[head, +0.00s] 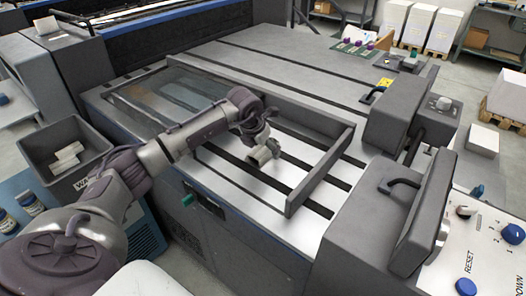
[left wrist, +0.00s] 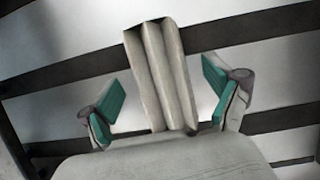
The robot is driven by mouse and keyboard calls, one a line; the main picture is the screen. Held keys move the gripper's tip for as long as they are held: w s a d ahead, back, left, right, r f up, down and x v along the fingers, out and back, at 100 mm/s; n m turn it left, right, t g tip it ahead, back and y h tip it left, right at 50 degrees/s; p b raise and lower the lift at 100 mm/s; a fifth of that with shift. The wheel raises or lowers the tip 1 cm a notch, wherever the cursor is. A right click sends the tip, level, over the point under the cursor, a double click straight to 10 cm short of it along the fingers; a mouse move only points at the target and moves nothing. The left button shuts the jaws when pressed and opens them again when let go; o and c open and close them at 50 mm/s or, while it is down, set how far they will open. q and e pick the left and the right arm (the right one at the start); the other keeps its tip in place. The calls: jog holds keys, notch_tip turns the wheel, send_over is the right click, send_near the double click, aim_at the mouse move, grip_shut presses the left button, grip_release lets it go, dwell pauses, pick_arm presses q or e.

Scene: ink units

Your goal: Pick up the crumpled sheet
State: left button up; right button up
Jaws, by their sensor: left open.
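The crumpled sheet (head: 264,153) is a small pale grey, pleated piece on the slatted metal bed of the machine, inside a low grey frame. In the left wrist view the sheet (left wrist: 160,75) stands out as a folded strip between the two teal-padded fingers, with clear space on either side. My left gripper (head: 257,132) is open, right over and beside the sheet; in the left wrist view the gripper (left wrist: 164,98) has its fingers spread around the sheet's near part. Whether the palm touches the sheet I cannot tell. My right gripper is not in view.
The low grey frame (head: 318,180) borders the bed on the right and far sides. A dark bin (head: 44,145) with pale crumpled pieces stands at the left. A control panel (head: 478,246) with blue knobs is at the lower right. The far machine top is mostly clear.

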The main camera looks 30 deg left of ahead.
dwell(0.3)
pick_arm(q)
jog(key=c, duration=1)
